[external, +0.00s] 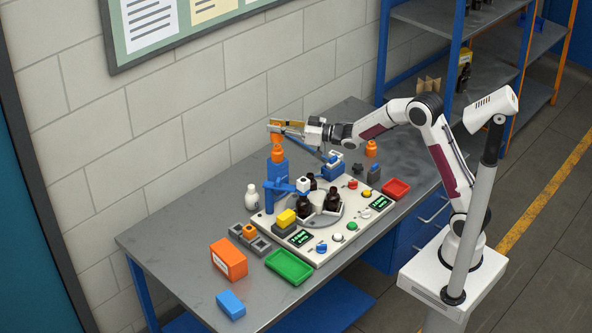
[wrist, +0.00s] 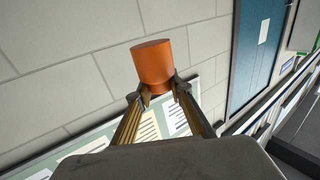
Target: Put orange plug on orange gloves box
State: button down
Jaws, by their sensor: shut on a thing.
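My gripper (external: 280,127) is raised above the back of the table and shut on an orange plug (external: 277,141). The plug is just above or at the top of a blue post; I cannot tell whether they touch. In the wrist view the plug (wrist: 153,62) is an orange cylinder between the two fingertips of my gripper (wrist: 158,92). The orange gloves box (external: 228,258) sits on the table at the front left, well apart from my gripper. It does not show in the wrist view.
The blue device (external: 279,180) stands by a white panel (external: 318,255) with dark bottles and buttons. A white bottle (external: 252,197), grey holder (external: 258,243), green tray (external: 289,266) and blue box (external: 231,304) are near the orange box. A red tray (external: 396,189) lies right. The wall is behind.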

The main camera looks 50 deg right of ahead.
jog(key=s+a+n+g+y, duration=0.2)
jog(key=s+a, duration=0.1)
jog(key=a, duration=1.5)
jog(key=n+g+y, duration=0.2)
send_over(228, 251)
jog(key=f, duration=0.1)
notch_tip(228, 251, down, 11)
jog(key=shift+a+t+y, duration=0.15)
jog(key=shift+t+y, duration=0.15)
jog(key=shift+f, duration=3.15)
jog(key=shift+f, duration=1.85)
jog(key=shift+f, duration=0.1)
